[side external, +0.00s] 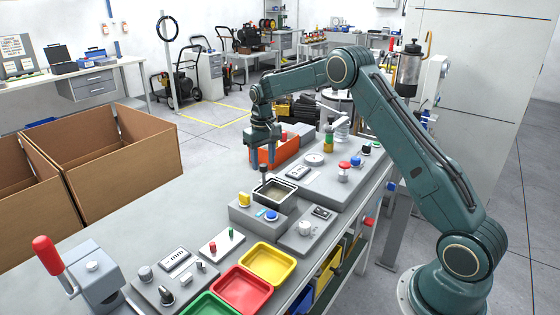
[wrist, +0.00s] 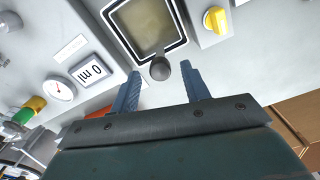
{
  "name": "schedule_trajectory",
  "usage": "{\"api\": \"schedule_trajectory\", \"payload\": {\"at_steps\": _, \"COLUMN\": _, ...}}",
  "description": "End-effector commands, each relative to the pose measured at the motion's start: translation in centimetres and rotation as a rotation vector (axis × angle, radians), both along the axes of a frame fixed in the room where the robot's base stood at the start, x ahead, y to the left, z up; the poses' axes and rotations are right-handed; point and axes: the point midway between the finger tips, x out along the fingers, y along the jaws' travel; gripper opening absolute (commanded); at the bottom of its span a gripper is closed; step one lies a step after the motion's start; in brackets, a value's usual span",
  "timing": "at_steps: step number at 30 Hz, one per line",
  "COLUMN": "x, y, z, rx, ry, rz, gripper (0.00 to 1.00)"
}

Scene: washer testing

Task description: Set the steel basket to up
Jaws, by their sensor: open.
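The steel basket (side external: 275,192) sits in the square opening of a grey tank unit (side external: 243,214), and its dark rim shows in the side external view. In the wrist view the square opening with its tan interior (wrist: 148,24) is at the top. A thin upright handle with a dark round knob (side external: 263,168) stands at the basket's far-left edge; the knob also shows in the wrist view (wrist: 160,68). My gripper (side external: 263,160) points down over the handle. In the wrist view my gripper (wrist: 162,72) is open, with the knob seen between its fingertips. I cannot tell whether they touch it.
A yellow knob (side external: 244,199) and a blue button (side external: 271,215) are on the tank unit. A red-orange bin (side external: 280,150) stands behind my gripper. A panel with a gauge (wrist: 59,90) and a display lies beside the tank. Yellow (side external: 268,264) and red trays lie nearer the camera.

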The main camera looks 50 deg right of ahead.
Motion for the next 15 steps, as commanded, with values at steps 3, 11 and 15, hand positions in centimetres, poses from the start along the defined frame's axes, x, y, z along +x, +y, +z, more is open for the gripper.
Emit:
{"api": "schedule_trajectory", "payload": {"at_steps": 3, "x": 0.0, "y": 0.0, "z": 1.2, "rx": -0.001, "ry": -0.002, "rz": 0.0, "gripper": 0.46}}
{"api": "schedule_trajectory", "payload": {"at_steps": 11, "x": 0.0, "y": 0.0, "z": 5.1, "rx": -0.001, "ry": -0.004, "rz": 0.0, "gripper": 0.46}}
{"api": "schedule_trajectory", "payload": {"at_steps": 15, "x": 0.1, "y": 0.0, "z": 7.6, "rx": -0.001, "ry": -0.005, "rz": 0.0, "gripper": 0.46}}
